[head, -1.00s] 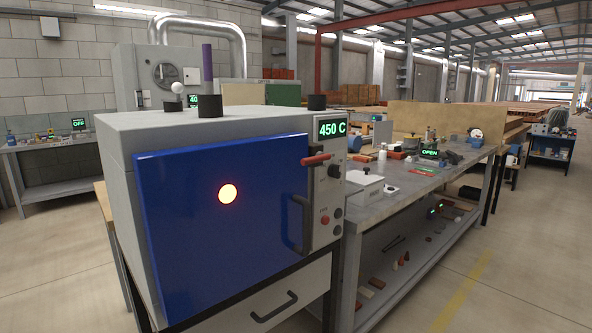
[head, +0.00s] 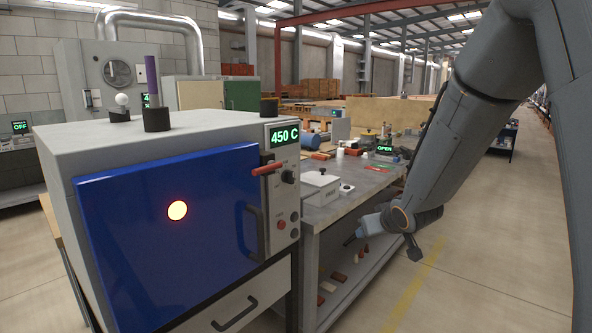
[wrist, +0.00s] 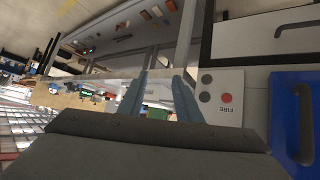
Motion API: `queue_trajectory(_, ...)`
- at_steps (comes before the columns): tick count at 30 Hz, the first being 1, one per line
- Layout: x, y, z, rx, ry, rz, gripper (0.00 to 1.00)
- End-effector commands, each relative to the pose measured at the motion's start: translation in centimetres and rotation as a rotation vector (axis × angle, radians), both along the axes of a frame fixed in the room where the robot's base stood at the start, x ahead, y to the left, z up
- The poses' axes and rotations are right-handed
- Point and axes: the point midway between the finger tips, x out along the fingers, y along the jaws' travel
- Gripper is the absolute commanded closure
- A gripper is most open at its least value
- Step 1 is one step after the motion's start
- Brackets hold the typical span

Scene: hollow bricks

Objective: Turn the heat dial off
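The heat dial (head: 289,176) is a small dark knob on the grey control panel of the furnace, below the green 450 C display (head: 284,136) in the head view. My gripper (head: 380,246) is in front of the workbench, to the right of and lower than the dial, apart from it. In the wrist view my gripper (wrist: 167,72) shows two separated fingers with nothing between them. The panel's red button (wrist: 226,97) and two dark round buttons show beside the fingers there. The dial does not show in the wrist view.
The furnace's blue door (head: 165,225) has a glowing round window and a dark handle (head: 251,233). A red-handled lever (head: 267,169) sits just left of the dial. The cluttered workbench (head: 335,198) adjoins on the right. Open floor lies further right.

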Motion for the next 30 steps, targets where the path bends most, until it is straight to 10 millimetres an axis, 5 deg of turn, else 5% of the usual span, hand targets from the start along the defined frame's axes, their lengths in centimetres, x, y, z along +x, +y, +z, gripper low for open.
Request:
queue_trajectory(3, 5.5, 3.9, 3.8, 0.092, -0.202, 0.160, 0.69)
queue_trajectory(7, 8.3, 8.5, 7.3, 0.218, -0.372, 0.350, 0.69)
queue_trajectory(12, 8.4, 12.5, 10.1, 0.366, -0.492, 0.549, 0.69)
queue_trajectory(16, 7.8, 13.9, 11.1, 0.432, -0.531, 0.633, 0.69)
queue_trajectory(30, 10.8, 18.7, 11.4, 0.454, -0.543, 0.662, 0.69)
